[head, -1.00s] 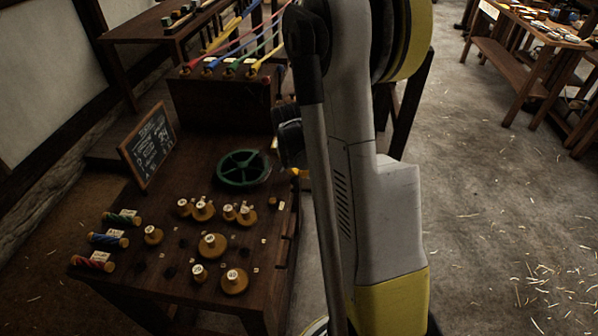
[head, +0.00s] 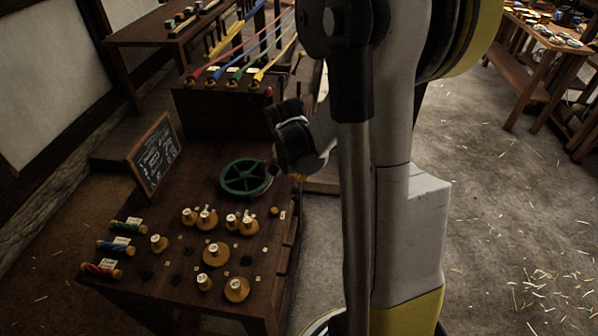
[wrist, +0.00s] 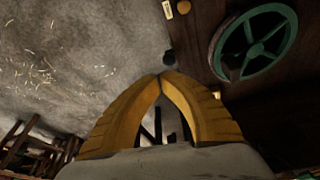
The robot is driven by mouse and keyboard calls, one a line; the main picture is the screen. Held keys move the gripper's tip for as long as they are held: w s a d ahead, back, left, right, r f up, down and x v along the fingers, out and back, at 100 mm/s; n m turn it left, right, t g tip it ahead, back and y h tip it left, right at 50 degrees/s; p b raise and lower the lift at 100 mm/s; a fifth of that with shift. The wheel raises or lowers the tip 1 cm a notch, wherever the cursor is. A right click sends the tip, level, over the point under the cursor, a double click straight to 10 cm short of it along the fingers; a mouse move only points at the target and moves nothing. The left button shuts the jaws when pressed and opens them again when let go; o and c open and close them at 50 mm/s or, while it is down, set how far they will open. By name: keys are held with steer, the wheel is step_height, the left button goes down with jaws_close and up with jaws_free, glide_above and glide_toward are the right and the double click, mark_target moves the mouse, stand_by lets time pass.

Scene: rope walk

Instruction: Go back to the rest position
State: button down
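My gripper (wrist: 163,75) shows in the wrist view with its two yellow fingers meeting at the tips. I see nothing held between them. In the head view my arm rises right of the middle, and its dark wrist part is near the right edge of the workbench (head: 215,160). The gripper's fingers are mostly hidden there. A green spoked wheel (head: 246,177) lies on the bench just left of the wrist. It also shows at the upper right of the wrist view (wrist: 255,42), apart from the fingers.
Several wooden bobbins (head: 215,254) stand on the bench. Three coloured rope pieces (head: 115,246) lie at its left edge, near a chalkboard (head: 155,155). Coloured strands (head: 245,60) stretch behind. Open floor (head: 490,210) lies to the right, with a table (head: 545,40) beyond.

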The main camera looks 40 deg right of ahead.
stand_by(0.4)
steer(key=s+a+r+n+t+y, duration=0.1)
steer(key=s+a+r+n+t, duration=0.1)
steer(key=s+a+r+n, duration=0.3)
steer(key=s+a+r+n+t+y, duration=0.2)
steer(key=s+a+r+n, duration=0.3)
steer(key=a+r, duration=0.5)
steer(key=a+n+t, duration=0.1)
steer(key=a, duration=0.6)
steer(key=shift+s+a+r+n, duration=0.15)
steer(key=shift+a+r+n, duration=0.15)
steer(key=shift+r+n, duration=0.1)
